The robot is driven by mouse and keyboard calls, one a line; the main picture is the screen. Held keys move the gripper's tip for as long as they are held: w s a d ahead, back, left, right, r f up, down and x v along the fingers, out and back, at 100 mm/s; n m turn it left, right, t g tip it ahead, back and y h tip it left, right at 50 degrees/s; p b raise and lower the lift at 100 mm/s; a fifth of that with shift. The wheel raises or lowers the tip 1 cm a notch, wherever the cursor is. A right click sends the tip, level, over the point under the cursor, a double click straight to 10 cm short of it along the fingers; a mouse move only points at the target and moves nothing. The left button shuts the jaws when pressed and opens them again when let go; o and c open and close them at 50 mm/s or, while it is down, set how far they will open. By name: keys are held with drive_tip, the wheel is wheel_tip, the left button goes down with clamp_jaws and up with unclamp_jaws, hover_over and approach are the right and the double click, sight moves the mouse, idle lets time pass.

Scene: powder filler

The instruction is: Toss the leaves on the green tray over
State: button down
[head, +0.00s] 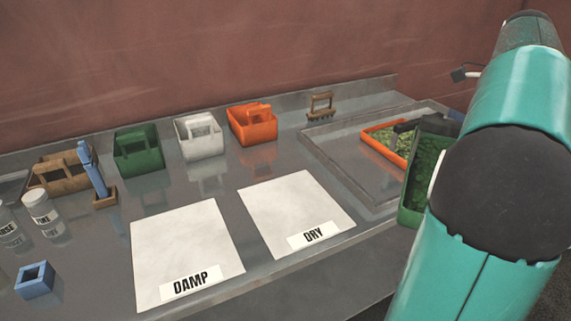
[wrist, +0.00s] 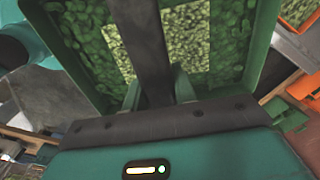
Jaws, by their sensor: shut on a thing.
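The green tray (head: 411,190) is at the right in the head view, strongly tilted beside my arm, with dark green leaves (head: 430,150) inside. My arm hides part of it. In the wrist view the green tray (wrist: 262,45) fills the upper middle, with darker leaves (wrist: 228,62) around a paler patch (wrist: 186,45). My gripper (wrist: 158,88) is shut on the green tray. A dark bar crosses in front of the leaves, and the exact grip point is hard to make out.
An orange tray (head: 369,143) of paler leaves lies in the recessed metal basin (head: 340,160) behind the green tray. White DAMP (head: 185,245) and DRY (head: 295,205) sheets lie bare. Green, white and orange caddies and a small brown rake (head: 320,107) stand at the back.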

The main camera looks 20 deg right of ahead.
drive_tip(key=shift+f, duration=0.6)
wheel_tip(320, 180, up, 7)
drive_tip(key=shift+f, duration=3.6)
drive_tip(key=shift+s, duration=0.15)
